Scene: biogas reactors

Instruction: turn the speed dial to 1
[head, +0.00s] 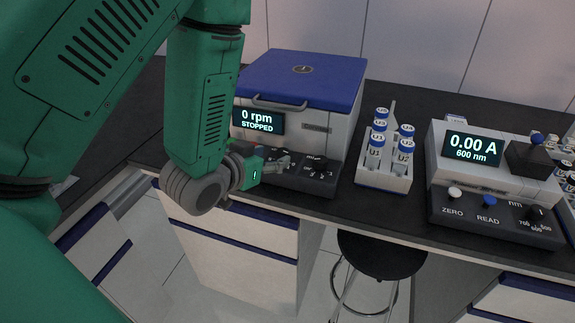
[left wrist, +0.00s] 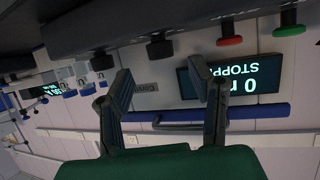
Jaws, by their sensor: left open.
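A centrifuge with a blue lid (head: 303,75) stands on the dark bench, its display (head: 257,120) reading "0 rpm STOPPED". A black dial (head: 317,160) with numbers around it sits at the right of its front panel. The left wrist view is upside down and shows this dial (left wrist: 101,61), a second black dial (left wrist: 160,49), a red button (left wrist: 230,40) and a green button. I cannot read which dial is for speed. My left gripper (head: 278,164) is open at the panel and hides part of it. Its fingers (left wrist: 160,72) are spread, with the second dial between their tips in view; contact is unclear.
A white rack (head: 383,180) with several blue-capped tubes stands right of the centrifuge. Farther right is a photometer (head: 485,165) reading "0.00 A 600 nm". A black stool (head: 380,255) stands before the bench. Bare bench top shows between rack and photometer.

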